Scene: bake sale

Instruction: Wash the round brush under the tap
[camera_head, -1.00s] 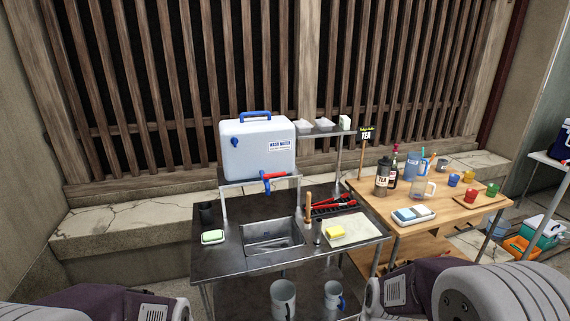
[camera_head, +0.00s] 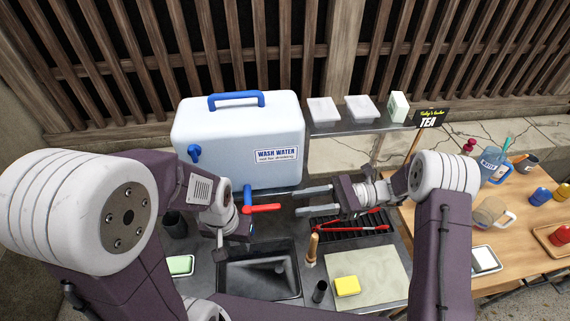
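A wooden handle (camera_head: 313,248), possibly the round brush's, stands upright to the right of the sink; I cannot make out a brush head. The tap (camera_head: 248,205) has a blue body and a red lever (camera_head: 262,208), at the front of the white wash-water container (camera_head: 238,125). The metal sink (camera_head: 258,277) is below it. My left gripper (camera_head: 231,242) hangs just left of the tap, above the sink's back-left edge; its finger gap is unclear. My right gripper (camera_head: 316,200) is open and empty, fingers pointing left toward the tap, above and behind the wooden handle.
Red-handled tools (camera_head: 350,227) lie on a dark rack. A yellow sponge (camera_head: 347,286) lies on a pale board (camera_head: 378,271). A black cup (camera_head: 320,291) stands beside it. Green soap (camera_head: 180,265) is left of the sink. A shelf (camera_head: 355,125) with white tubs is behind; a tea table is right.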

